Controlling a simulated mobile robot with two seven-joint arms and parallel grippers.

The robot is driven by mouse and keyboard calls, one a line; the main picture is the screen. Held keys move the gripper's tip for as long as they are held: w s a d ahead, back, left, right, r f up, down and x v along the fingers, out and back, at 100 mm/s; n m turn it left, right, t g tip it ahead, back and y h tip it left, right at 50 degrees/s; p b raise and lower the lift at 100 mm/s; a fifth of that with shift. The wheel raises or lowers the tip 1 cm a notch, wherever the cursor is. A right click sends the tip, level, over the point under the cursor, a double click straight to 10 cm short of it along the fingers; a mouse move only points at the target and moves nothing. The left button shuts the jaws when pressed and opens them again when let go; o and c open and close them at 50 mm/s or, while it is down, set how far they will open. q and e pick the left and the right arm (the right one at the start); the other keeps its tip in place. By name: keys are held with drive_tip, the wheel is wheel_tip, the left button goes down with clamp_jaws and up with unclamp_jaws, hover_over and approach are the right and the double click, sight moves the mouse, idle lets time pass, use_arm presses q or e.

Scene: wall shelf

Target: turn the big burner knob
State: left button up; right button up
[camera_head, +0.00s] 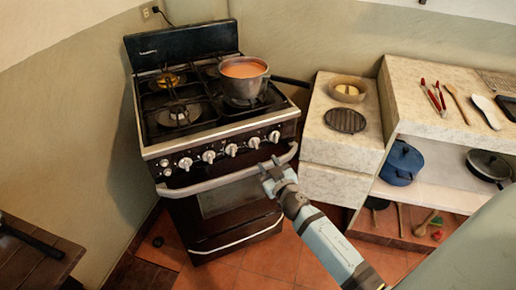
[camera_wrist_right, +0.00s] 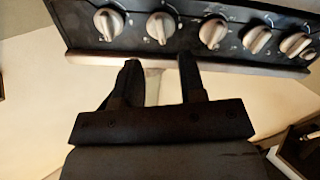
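The stove (camera_head: 215,128) has a row of several pale knobs along its front panel. They include knobs at the left (camera_head: 185,163), the middle (camera_head: 231,150) and the right end (camera_head: 274,136). I cannot tell which one is the big burner knob. In the right wrist view, the row runs across the top, with one knob (camera_wrist_right: 161,27) just beyond the fingertips. My right gripper (camera_head: 269,166) is in front of the oven handle near the row's right end. In the right wrist view, its fingers (camera_wrist_right: 158,62) are apart and empty, short of the knobs. My left gripper is out of view.
A pot of orange liquid (camera_head: 244,80) stands on a right burner, its handle reaching right. The oven handle bar (camera_head: 222,180) runs below the knobs. A stone counter (camera_head: 345,150) stands right of the stove, with shelves holding a blue pot (camera_head: 401,163). Open tiled floor lies in front.

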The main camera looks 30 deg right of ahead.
sight(257, 147)
drive_tip(key=w, duration=0.5)
drive_tip(key=w+d, duration=0.1)
drive_tip(key=w, duration=0.2)
drive_tip(key=shift+d, duration=0.1)
drive_tip(key=shift+c, duration=0.2)
